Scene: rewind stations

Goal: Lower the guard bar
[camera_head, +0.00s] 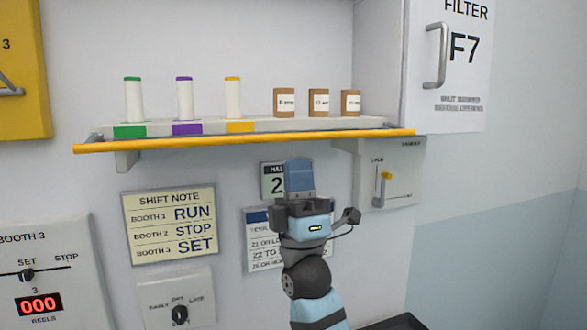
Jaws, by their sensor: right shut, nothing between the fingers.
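The yellow guard bar (250,140) runs along the front of the wall shelf (215,125), level with or just below the shelf's front edge. Grey end arms join it at both ends. My right gripper (299,168) points upward below the bar, right of its middle, with a small gap between them in the picture. It is shut and empty, and hides part of the notices behind it. My left gripper is not in view.
Booth 3 panel (45,285) is lower left.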

